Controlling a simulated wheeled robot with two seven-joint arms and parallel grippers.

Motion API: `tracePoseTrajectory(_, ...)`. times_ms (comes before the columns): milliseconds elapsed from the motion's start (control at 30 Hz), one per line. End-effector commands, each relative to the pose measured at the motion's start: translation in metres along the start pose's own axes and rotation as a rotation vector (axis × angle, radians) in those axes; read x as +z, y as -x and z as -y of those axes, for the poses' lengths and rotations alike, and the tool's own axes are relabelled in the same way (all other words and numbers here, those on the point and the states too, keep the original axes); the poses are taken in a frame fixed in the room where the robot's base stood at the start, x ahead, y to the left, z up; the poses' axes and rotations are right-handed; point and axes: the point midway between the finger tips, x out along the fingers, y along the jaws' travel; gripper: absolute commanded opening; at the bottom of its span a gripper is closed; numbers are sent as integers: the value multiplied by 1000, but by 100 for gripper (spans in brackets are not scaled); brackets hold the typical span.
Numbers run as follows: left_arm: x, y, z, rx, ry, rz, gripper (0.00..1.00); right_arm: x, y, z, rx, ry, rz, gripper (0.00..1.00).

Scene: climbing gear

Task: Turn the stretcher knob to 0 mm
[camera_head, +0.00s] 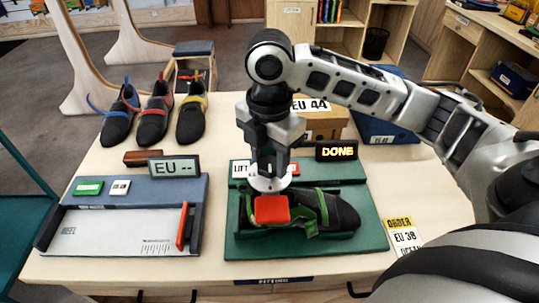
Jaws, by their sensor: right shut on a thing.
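The stretcher (245,247) is a green base on the table, with a black and green climbing shoe (343,214) lying on it. A red knob (272,209) sits over the left part of the shoe. My right gripper (270,190) points straight down from above and is shut on the red knob; its fingertips are mostly hidden. A black display (336,151) behind the shoe reads DONE. A LIFT label (241,169) and a small red button (294,169) are at the back of the base. No millimetre reading is legible. My left gripper is out of view.
At left is a blue and white measuring device (120,228) with a red slider (183,227) and a display (174,167) reading EU --. Several shoes (154,115) stand behind it. An EU 44 box (320,123) is behind the stretcher, and an order card (403,236) lies at right.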

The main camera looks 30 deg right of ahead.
Motion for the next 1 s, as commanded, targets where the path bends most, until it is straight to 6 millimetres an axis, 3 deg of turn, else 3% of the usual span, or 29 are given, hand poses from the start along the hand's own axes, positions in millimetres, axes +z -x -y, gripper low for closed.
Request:
tracePoseTrajectory(267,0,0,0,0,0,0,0,-1,-1,1,-4,6,-1,20)
tracePoseTrajectory(300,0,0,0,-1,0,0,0,-1,-1,1,-4,6,-1,48)
tracePoseTrajectory(367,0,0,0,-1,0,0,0,-1,-1,1,-3,6,-1,64)
tracePoseTrajectory(767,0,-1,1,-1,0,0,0,0,7,-1,3,2,-1,64)
tracePoseTrajectory(1000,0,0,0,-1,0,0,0,-1,55,-1,8,3,0,64)
